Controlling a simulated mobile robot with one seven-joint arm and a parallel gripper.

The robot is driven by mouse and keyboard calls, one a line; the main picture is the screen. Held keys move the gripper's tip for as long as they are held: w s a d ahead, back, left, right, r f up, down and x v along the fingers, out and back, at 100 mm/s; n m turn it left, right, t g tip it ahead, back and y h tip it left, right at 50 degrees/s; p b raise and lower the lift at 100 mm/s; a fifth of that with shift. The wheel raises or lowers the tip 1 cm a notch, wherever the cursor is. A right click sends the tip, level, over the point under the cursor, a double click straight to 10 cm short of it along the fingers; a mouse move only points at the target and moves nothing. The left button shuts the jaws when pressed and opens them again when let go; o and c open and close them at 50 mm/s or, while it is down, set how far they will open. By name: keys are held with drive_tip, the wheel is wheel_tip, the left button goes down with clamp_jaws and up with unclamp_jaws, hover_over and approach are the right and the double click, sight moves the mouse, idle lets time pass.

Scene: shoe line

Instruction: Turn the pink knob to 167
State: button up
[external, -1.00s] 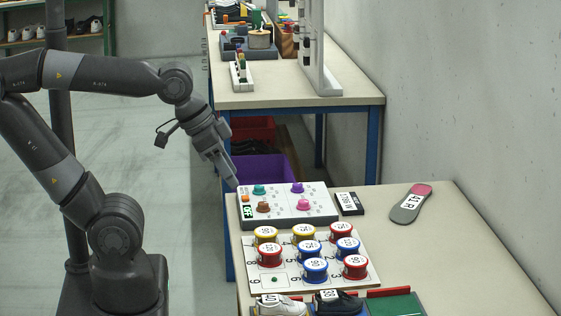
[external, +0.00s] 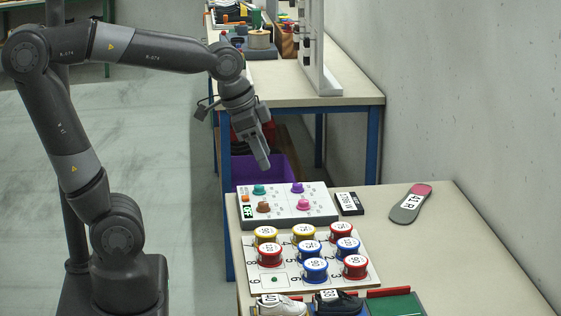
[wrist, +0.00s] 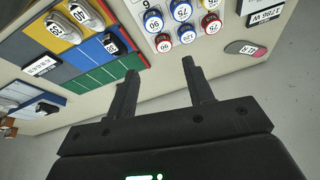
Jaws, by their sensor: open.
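The pink knob (external: 303,205) sits at the front right of a white control box (external: 282,212) with a dark front side. A purple knob (external: 297,188), a teal knob (external: 259,190) and a brown knob (external: 263,207) share its top. A small green display (external: 248,212) is at the left. The box is not in the wrist view. My gripper (external: 264,166) hangs tilted above the box's back edge, up and left of the pink knob and apart from it. In the wrist view my gripper (wrist: 160,70) has its fingers apart with nothing between them.
A numbered board (external: 276,281) with several red, blue and yellow lidded pots lies in front of the box. A black label block (external: 349,203) stands right beside it. An insole (external: 410,203) lies farther right. Shoes (external: 280,305) are at the front.

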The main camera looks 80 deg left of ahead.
drive_tip(key=w+a+f+m+g, duration=0.1)
drive_tip(key=w+a, duration=0.5)
drive_tip(key=a, duration=0.1)
drive_tip(key=m+g, duration=0.3)
drive_tip(key=m, duration=0.1)
hover_over(303, 200)
wheel_tip(303, 200, down, 13)
wheel_tip(303, 200, down, 11)
drive_tip(key=shift+d+r, duration=0.15)
drive_tip(key=c, duration=1)
